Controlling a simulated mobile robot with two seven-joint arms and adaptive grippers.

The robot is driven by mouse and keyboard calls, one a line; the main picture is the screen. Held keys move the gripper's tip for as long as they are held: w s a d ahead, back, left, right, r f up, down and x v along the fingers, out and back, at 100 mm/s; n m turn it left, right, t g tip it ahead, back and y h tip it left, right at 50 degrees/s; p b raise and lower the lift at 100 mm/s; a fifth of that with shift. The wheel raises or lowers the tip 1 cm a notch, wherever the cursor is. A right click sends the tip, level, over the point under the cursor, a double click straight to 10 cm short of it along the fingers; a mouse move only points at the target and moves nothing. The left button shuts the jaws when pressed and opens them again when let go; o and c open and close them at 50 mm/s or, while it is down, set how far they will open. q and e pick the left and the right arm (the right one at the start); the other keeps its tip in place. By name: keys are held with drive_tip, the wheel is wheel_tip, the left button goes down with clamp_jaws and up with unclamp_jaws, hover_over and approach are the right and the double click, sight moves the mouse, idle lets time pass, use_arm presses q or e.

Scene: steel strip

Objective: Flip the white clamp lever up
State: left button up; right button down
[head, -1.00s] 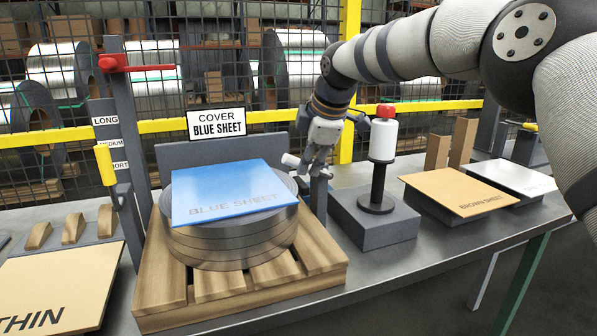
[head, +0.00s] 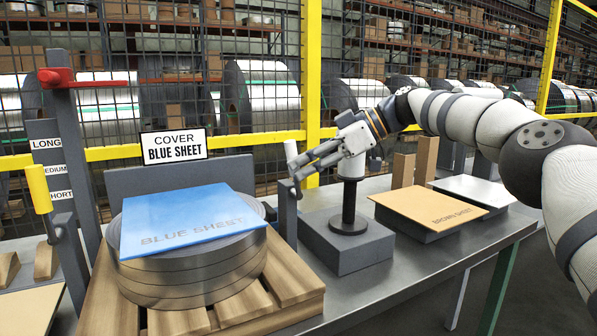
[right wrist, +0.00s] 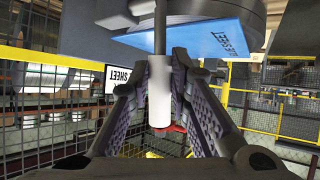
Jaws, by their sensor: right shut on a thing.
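The white clamp lever (head: 291,156) stands nearly upright, with a slight lean, by the top of a short grey post (head: 287,208) right of the blue sheet. My right gripper (head: 299,169) is at the lever, coming from the right. In the right wrist view, the white lever (right wrist: 160,92) lies between the fingers of my right gripper (right wrist: 168,75), which is shut on it. My left gripper is out of view.
The blue sheet (head: 185,222) lies on a steel coil (head: 190,268) on a wooden pallet (head: 110,300). A black-stemmed stand (head: 349,205) is partly hidden behind my right gripper. Brown sheet (head: 430,206) lies to the right. A yellow-handled lever (head: 38,190) stands at left.

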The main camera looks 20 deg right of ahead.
drive_tip(key=shift+d+f+m+y+b, duration=0.1)
drive_tip(key=shift+d+m+y+b, duration=0.3)
drive_tip(key=shift+d+y+b, duration=0.45)
drive_tip(key=shift+a+t+y+p, duration=0.15)
drive_tip(key=shift+t+y+p, duration=0.1)
drive_tip(key=shift+t+p, duration=0.05)
drive_tip(key=c, duration=1.5)
unclamp_jaws()
drive_tip(key=shift+w, duration=0.1)
drive_tip(key=v, duration=0.7)
